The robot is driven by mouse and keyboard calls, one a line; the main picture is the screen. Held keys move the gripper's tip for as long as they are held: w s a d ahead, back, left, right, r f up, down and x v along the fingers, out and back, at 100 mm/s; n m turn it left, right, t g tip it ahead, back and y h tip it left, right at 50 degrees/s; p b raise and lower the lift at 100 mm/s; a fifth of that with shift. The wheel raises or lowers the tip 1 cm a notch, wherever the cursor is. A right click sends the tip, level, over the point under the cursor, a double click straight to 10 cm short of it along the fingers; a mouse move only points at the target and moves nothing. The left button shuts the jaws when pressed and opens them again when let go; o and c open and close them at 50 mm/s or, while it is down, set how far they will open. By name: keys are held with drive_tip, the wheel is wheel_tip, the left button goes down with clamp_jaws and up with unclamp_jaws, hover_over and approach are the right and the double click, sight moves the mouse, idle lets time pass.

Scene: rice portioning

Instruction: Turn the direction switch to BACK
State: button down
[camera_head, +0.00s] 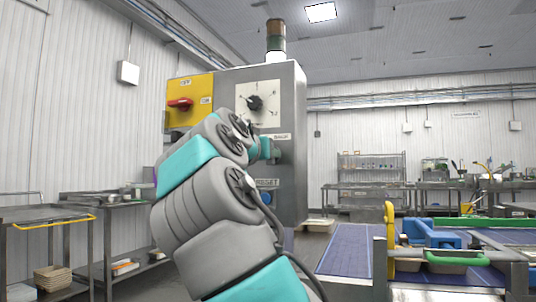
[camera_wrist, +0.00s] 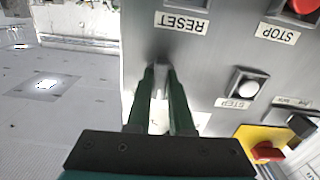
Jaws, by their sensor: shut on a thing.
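A grey control box (camera_head: 288,160) stands in front of me, with my arm across its lower left face. My gripper (camera_wrist: 159,70) reaches up to the box face, its two dark green fingers close together. They are shut on a small grey part, probably the direction switch knob (camera_wrist: 161,69), mostly hidden between the fingertips. Its pointing direction cannot be told. In the head view the gripper (camera_head: 270,150) is seen side-on at the box, and the switch is hidden behind it. A small label (camera_head: 281,136) just above it is too blurred to read surely.
Near the fingers are the RESET label (camera_wrist: 181,22), a red STOP button (camera_wrist: 304,5) and a white STEP button (camera_wrist: 247,85). A dial (camera_head: 254,103) and a yellow panel with a red handle (camera_head: 181,104) sit higher. A blue conveyor (camera_head: 345,250) stands right.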

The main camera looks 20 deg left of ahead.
drive_tip(key=m, duration=0.3)
drive_tip(key=shift+p, duration=0.35)
drive_tip(key=m, duration=0.3)
drive_tip(key=shift+m+p, duration=0.3)
drive_tip(key=shift+p, duration=0.1)
drive_tip(key=shift+m, duration=0.5)
unclamp_jaws()
idle(0.4)
